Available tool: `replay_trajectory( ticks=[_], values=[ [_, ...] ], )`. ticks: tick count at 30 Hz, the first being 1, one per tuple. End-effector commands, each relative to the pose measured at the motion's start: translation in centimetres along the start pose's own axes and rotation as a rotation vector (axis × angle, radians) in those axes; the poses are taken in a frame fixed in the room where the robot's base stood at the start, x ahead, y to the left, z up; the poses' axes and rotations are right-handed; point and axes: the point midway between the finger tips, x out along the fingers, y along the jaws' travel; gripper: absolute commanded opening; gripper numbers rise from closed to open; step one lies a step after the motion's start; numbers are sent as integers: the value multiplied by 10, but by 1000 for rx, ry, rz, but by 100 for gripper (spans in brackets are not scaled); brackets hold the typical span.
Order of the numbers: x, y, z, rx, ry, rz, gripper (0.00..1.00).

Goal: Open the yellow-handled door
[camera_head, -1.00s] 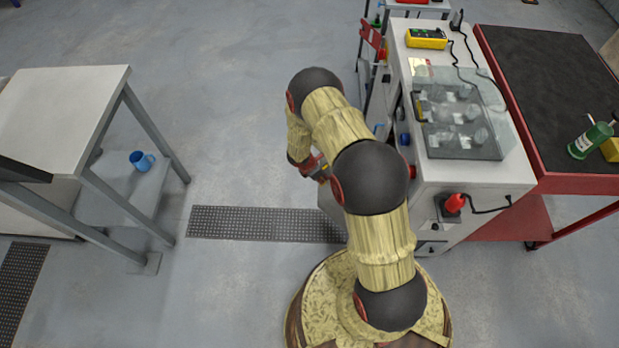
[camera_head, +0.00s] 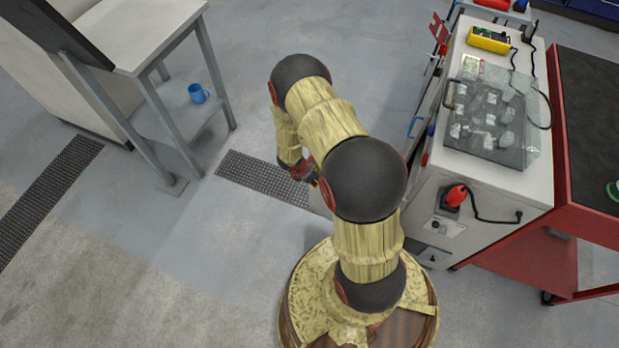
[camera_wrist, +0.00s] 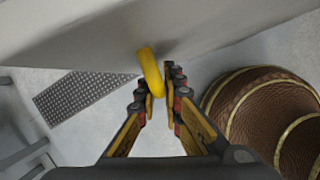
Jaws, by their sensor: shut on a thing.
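The yellow handle (camera_wrist: 150,70) is a curved bar on a pale grey door panel (camera_wrist: 215,28), which crosses the top of the wrist view. My gripper (camera_wrist: 158,96) has its fingers closed on the handle's near end. In the head view my gripper (camera_head: 304,172) is low to the left of my arm, and the handle is hidden there. The hinge side and the cabinet's inside are hidden by my arm.
A pale table (camera_head: 140,30) with a blue mug (camera_head: 198,94) on its lower shelf stands at left. A dark floor grating (camera_head: 262,178) lies between it and my arm. A red bench (camera_head: 520,260) adjoins the cabinet at right. The floor at lower left is clear.

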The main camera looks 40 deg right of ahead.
Motion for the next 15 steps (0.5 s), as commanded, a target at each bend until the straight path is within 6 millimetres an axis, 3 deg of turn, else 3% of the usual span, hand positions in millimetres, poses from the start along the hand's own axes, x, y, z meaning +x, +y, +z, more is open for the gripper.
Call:
replay_trajectory(
  ticks=[14,15],
  values=[
    [-1,-1,2,15,0,-3,0],
    [-1,-1,2,15,0,-3,9]
  ],
)
